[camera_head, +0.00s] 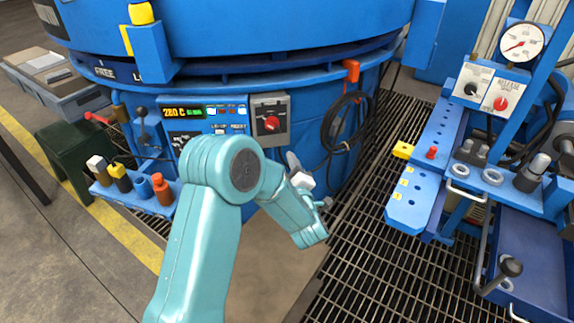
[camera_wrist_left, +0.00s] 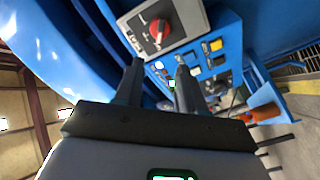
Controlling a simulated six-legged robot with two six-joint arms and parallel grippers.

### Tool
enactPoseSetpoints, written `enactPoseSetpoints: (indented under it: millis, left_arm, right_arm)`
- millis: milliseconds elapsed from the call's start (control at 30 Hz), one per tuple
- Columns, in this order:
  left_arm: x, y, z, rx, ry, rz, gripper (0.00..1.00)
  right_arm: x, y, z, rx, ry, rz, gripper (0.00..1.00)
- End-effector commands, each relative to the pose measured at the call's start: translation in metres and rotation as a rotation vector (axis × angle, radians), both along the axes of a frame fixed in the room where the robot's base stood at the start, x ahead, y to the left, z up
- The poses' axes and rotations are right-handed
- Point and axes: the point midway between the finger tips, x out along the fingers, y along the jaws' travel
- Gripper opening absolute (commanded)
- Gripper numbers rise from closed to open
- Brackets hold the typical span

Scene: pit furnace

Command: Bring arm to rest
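My teal left arm rises from the bottom of the head view and bends in front of the blue furnace (camera_head: 300,105). Its left gripper (camera_head: 291,160) shows only in small part beside the elbow, near the control panel (camera_head: 212,115). In the left wrist view the two dark fingers of the gripper (camera_wrist_left: 158,68) stand apart with nothing between them. Beyond them are the grey switch box with a red knob (camera_wrist_left: 158,30) and the panel buttons (camera_wrist_left: 208,55). I cannot tell the exact gap to the panel. My right gripper is not in view.
A small blue shelf (camera_head: 128,197) with several coloured items stands left of the arm. A black cable (camera_head: 345,125) hangs on the furnace. A blue workstation (camera_head: 415,195) with a gauge (camera_head: 522,42) stands at the right. Open grating (camera_head: 370,270) lies between.

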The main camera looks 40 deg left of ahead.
Motion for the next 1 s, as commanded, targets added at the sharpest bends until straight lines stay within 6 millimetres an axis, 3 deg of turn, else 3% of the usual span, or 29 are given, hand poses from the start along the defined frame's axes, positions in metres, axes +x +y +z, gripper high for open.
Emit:
enactPoseSetpoints:
  millis: [567, 667, 767, 833, 933, 1000]
  left_arm:
    - [-0.002, -0.002, 0.000, 0.000, 0.001, 0.001, 0.39]
    - [-0.002, -0.005, -0.011, -0.004, 0.021, -0.007, 0.39]
    - [-0.006, -0.025, -0.049, -0.020, 0.115, -0.073, 0.39]
    - [-0.009, -0.052, -0.088, -0.066, 0.232, -0.193, 0.39]
    - [-0.024, -0.103, -0.153, -0.149, 0.459, -0.418, 0.39]
    - [-0.046, -0.141, -0.192, -0.205, 0.624, -0.580, 0.39]
  right_arm:
    - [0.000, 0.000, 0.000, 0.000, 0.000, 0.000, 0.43]
    - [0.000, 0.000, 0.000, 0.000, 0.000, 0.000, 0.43]
    - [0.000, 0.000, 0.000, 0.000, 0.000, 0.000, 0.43]
    - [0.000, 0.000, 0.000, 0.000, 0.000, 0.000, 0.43]
    - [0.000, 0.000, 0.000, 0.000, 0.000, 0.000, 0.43]
    - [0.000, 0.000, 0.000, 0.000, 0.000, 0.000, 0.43]
